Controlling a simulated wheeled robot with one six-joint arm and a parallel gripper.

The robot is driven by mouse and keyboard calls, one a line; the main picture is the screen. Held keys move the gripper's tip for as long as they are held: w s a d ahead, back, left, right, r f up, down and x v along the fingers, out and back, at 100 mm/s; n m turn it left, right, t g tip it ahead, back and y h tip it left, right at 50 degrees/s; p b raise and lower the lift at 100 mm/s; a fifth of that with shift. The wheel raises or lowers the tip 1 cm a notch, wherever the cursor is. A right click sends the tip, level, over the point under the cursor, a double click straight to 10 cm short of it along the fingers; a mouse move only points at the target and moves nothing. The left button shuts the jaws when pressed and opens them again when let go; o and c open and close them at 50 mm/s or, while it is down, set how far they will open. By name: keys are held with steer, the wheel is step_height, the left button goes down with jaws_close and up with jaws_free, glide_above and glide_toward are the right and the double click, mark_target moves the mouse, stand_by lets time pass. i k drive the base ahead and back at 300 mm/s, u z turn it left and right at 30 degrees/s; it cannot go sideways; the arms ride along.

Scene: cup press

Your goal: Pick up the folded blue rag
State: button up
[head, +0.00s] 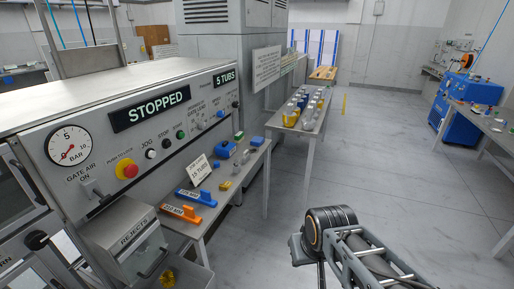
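One is a rounded blue item (225,149) close to the machine front. The other is a flatter blue item (257,141) at the shelf's far end. At this size I cannot tell for sure which is the folded rag. My arm reaches in from the lower right, with its end (303,250) over the open floor, well to the right of the shelf and touching nothing. The fingers cannot be made out clearly.
Blue and orange labelled tools (183,213) and a small sign (199,171) occupy the near shelf. The machine panel (150,112) reads STOPPED. A table with several small items (310,108) stands behind. A blue machine (452,98) stands right. The middle floor is clear.

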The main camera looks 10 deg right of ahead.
mark_target(258, 141)
steer(key=z, duration=0.9)
steer(key=i, duration=1.9)
steer(key=u, duration=0.85)
steer(key=i, duration=0.85)
steer(key=u, duration=1.1)
steer(key=i, duration=0.2)
steer(key=u, duration=0.15)
